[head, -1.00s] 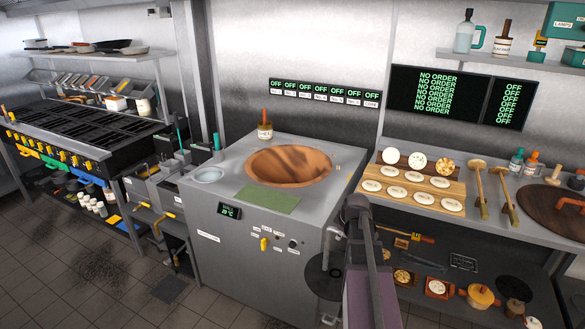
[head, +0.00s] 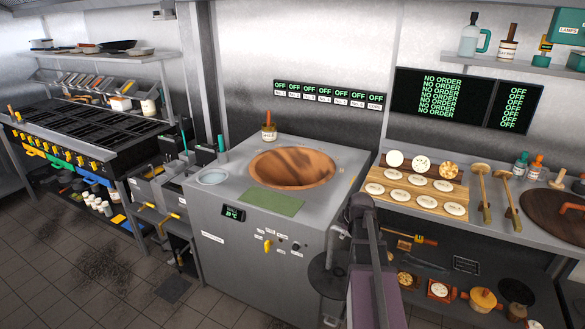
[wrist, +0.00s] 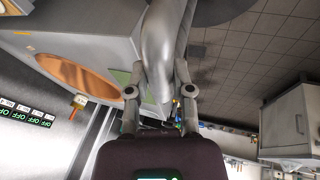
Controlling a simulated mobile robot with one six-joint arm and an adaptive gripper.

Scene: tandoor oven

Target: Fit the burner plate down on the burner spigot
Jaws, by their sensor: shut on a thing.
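My gripper (wrist: 160,92) is shut on a smooth silver-grey metal piece (wrist: 163,45), which runs between its two fingers. I take this to be part of the burner plate. In the head view a dark round disc (head: 326,275) shows beside my arm, in front of the right front corner of the tandoor oven (head: 225,262); it looks like the plate's disc. My arm hides the gripper in the head view. The wrist view cuts off the far end of the held piece. I cannot make out the burner spigot in either view.
The oven top has a round clay mouth (head: 293,168), a green mat (head: 272,202) and a pale bowl (head: 212,177). A counter with a wooden board (head: 460,207) of several discs stands at the right. Tiled floor (head: 70,250) is clear at the left front.

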